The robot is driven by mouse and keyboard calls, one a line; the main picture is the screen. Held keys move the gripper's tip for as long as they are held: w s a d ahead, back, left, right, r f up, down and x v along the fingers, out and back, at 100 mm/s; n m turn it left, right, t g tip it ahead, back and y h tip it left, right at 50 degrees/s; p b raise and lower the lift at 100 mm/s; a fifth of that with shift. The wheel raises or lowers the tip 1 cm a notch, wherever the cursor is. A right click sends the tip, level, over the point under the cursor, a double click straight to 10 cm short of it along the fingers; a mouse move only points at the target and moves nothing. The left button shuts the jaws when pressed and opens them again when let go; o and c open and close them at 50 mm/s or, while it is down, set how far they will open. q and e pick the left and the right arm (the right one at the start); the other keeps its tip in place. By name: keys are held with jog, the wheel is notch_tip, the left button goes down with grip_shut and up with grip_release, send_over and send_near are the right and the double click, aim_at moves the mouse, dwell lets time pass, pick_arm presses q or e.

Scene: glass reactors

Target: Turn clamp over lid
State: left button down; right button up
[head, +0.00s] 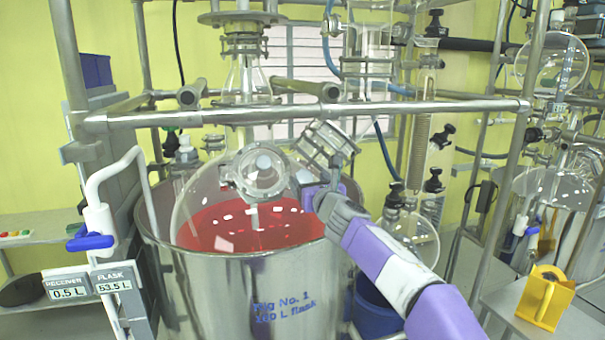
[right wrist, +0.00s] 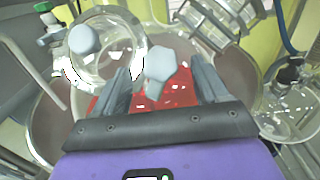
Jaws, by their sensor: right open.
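The lid (head: 258,172) is a round glass cover in a ring on the shoulder of the big flask. It also shows in the right wrist view (right wrist: 105,62), upper left, with a grey knob near it. A second grey, faceted knob on a short stem, seemingly the clamp's (right wrist: 158,62), lies between my right fingers as seen in the right wrist view; I cannot tell whether they touch it. My right gripper (right wrist: 160,82) is open. In the head view it (head: 313,188) is right of the lid, its fingers partly hidden. My left gripper is not in view.
The flask (head: 200,200), with red liquid inside, sits in a steel vessel (head: 230,290). A steel neck coupling (head: 325,145) is close above my right gripper. A yellow holder (head: 545,297) stands at right.

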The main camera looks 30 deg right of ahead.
aim_at(305, 178)
jog(key=shift+p+x, duration=0.8)
jog(key=shift+x, duration=1.45)
jog(key=c, duration=1)
